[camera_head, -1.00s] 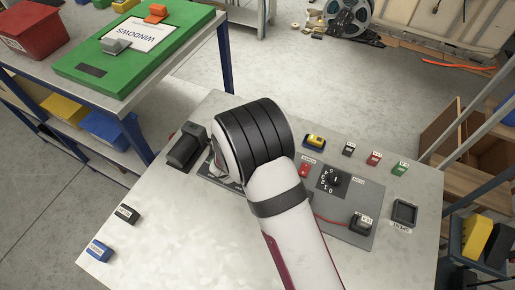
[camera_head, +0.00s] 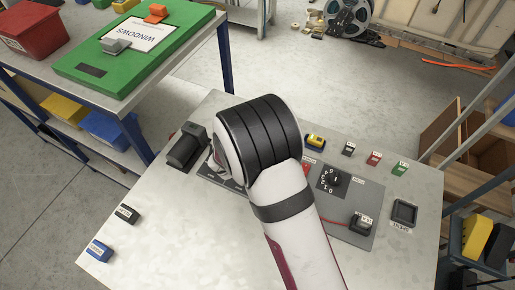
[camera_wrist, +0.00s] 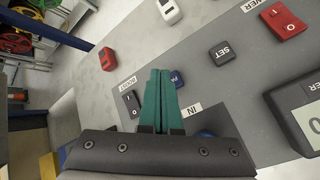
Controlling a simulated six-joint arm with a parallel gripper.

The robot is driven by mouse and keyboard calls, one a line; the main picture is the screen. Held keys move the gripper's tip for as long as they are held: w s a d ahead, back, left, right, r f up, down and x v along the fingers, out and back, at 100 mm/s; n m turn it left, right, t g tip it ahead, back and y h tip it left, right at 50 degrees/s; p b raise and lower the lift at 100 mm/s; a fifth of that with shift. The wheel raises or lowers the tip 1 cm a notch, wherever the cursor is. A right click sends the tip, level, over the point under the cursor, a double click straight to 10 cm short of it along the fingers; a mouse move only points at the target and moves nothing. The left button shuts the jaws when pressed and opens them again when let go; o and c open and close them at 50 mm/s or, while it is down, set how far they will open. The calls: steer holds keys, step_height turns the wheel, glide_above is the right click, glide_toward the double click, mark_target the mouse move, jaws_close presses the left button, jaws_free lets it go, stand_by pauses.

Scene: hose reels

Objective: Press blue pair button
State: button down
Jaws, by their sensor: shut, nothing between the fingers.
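In the wrist view a small blue button (camera_wrist: 177,79) with white lettering that begins with "P" sits on the grey panel. My gripper (camera_wrist: 159,73) has green fingers, closed together. Its fingertips are just left of the blue button and overlap its edge in the picture; whether they touch it I cannot tell. Part of the lettering is hidden. In the head view my arm covers the gripper and the blue button.
Near the fingers are a black SET button (camera_wrist: 221,53), a red power switch (camera_wrist: 285,21), a black rocker switch (camera_wrist: 131,103) and another blue part (camera_wrist: 207,134) by the "IN" label. A blue block (camera_head: 98,251) and a black block (camera_head: 127,213) stand at the table's left.

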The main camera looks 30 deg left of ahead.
steer(key=shift+r, duration=2.35)
